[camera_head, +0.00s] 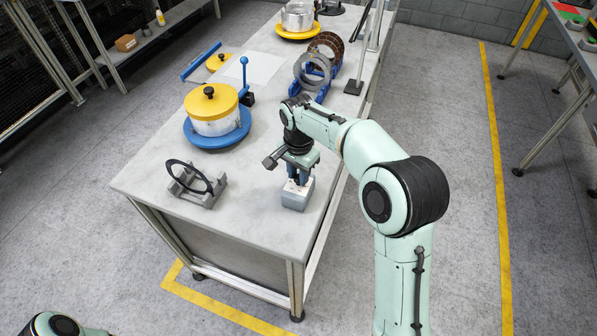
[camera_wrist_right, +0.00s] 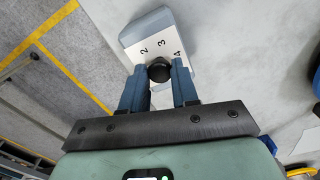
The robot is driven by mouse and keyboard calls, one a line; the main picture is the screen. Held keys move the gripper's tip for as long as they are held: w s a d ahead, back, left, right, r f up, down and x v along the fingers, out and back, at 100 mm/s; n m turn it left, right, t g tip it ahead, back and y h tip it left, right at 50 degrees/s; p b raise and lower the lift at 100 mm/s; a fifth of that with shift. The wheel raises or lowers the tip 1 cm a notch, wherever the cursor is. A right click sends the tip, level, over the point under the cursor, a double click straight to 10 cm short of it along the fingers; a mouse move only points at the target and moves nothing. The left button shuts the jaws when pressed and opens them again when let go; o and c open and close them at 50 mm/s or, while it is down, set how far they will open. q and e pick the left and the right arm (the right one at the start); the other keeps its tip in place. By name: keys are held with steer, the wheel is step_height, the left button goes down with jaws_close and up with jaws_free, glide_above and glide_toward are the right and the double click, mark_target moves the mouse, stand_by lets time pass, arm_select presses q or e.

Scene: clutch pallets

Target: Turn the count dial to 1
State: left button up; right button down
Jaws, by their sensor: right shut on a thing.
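The count dial is a small grey-blue box (camera_head: 297,194) near the right front edge of the bench. In the right wrist view its pale top (camera_wrist_right: 150,35) shows the numbers 2, 3 and 4, and a round black knob (camera_wrist_right: 159,70). No 1 can be seen; that side is behind the knob and fingers. My right gripper (camera_head: 298,181) points down over the box. In the wrist view its blue fingers (camera_wrist_right: 158,78) are shut on the knob, one on each side. Where the knob points cannot be told. My left gripper is out of view.
A black ring on a grey stand (camera_head: 199,195) and a yellow-lidded drum on a blue base (camera_head: 215,146) stand left of the dial. Blue racks with rings (camera_head: 312,84) are behind my right arm. The bench top (camera_head: 150,185) is bare at the front left.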

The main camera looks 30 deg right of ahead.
mark_target(298, 177)
stand_by(0.3)
steer(key=c, duration=0.8)
jaws_free()
steer(key=shift+c, duration=0.2)
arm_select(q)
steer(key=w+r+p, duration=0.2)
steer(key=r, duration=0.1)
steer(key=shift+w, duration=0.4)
arm_select(e)
step_height(298, 177, up, 13)
steer(key=shift+r, duration=0.15)
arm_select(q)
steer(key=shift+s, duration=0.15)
